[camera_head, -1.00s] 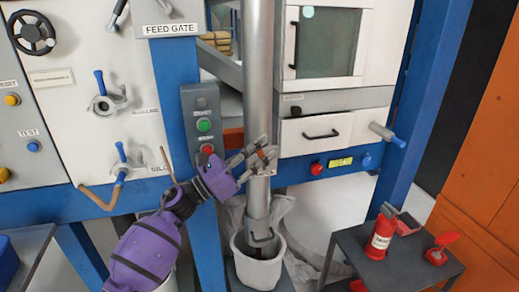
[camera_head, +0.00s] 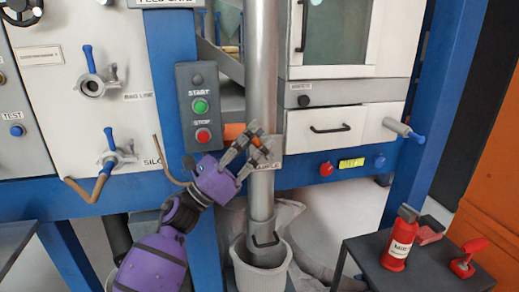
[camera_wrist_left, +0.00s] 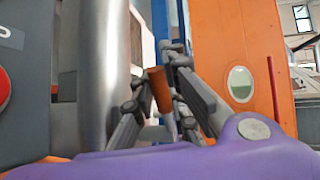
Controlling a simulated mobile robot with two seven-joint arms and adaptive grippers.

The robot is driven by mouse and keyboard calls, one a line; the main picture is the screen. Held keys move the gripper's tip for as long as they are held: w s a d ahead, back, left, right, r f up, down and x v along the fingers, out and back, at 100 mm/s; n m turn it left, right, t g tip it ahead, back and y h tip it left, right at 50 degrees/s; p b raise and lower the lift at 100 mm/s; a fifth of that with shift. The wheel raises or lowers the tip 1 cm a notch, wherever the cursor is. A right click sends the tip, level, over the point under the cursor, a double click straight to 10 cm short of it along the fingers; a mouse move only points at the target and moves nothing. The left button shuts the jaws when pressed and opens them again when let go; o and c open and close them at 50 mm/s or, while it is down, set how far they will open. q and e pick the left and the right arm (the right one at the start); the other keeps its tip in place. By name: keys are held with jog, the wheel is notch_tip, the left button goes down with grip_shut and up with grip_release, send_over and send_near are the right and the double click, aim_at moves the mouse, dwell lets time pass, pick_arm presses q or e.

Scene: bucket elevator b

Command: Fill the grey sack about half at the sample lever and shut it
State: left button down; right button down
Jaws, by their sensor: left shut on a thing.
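My left gripper (camera_head: 255,150) is at the upright grey pipe, beside a small bracket (camera_head: 268,157) on it. Its fingers are shut on a short brown-orange lever handle, whose grip shows between the fingers in the left wrist view (camera_wrist_left: 159,90). The fingers hide part of the lever. Below the pipe's lower sleeve (camera_head: 261,232), with its dark handle, stands a pale grey open-topped container (camera_head: 262,279), which looks like the sack or a bucket. Its contents cannot be made out. My right gripper is not in view.
A START/STOP box (camera_head: 201,108) is left of the pipe. Valves with blue handles (camera_head: 117,152) are on the left panel. A dark side table (camera_head: 385,272) at lower right bears a red bottle (camera_head: 399,240) and a red tool (camera_head: 467,258). Pale crumpled bags (camera_head: 287,215) lie behind the pipe's foot.

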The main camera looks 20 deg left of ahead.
pick_arm(q)
jog(key=shift+f, duration=0.15)
jog(key=c, duration=1.7)
grip_release()
jog(key=shift+a, duration=0.1)
jog(key=shift+c, duration=0.2)
jog(key=v, duration=1.2)
jog(key=shift+n, duration=0.3)
